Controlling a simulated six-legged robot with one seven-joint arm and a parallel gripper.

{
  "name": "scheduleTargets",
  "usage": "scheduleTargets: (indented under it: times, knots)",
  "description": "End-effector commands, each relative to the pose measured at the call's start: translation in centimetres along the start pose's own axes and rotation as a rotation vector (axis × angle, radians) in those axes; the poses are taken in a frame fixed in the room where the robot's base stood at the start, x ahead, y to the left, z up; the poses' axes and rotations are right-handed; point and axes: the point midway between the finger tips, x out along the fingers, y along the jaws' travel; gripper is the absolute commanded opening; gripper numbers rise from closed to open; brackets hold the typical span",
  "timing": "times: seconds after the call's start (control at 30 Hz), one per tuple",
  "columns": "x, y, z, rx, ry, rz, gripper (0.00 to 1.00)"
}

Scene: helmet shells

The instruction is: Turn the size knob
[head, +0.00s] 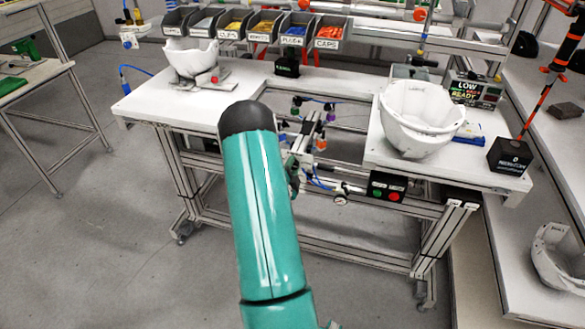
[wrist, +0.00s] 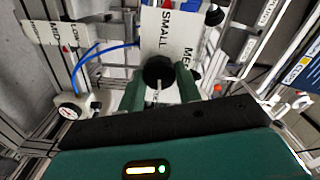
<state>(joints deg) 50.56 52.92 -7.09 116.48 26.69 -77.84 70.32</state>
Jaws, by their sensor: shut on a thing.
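The size knob (wrist: 158,72) is a round black knob with a pale pointer line, seen in the middle of the wrist view. It sits on a white label plate (wrist: 168,28) with the word SMALL above it and a partly hidden word starting with "ME" at the right. My gripper (wrist: 159,88) has its two green fingers on either side of the knob, shut on it. In the head view my teal arm stands in front of the bench gap, and the knob and fingertips cannot be made out there.
A white helmet shell (head: 420,118) stands on the right bench top, and another (head: 190,58) on a holder at left. A control box (head: 387,188) with green and red buttons hangs at the bench front. A gauge (wrist: 70,111) and blue hoses lie left of the knob.

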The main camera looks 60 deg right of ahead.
Motion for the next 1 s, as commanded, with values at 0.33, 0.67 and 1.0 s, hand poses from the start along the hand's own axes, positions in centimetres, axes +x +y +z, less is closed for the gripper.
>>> scheduleTargets:
  times: [0.33,0.67,1.0]
  knots:
    - [-0.07,0.05,0.03,0.052,0.0,0.001,0.11]
    - [-0.08,0.05,0.04,0.052,-0.001,0.001,0.41]
    - [-0.06,0.03,0.03,0.052,0.0,0.001,0.55]
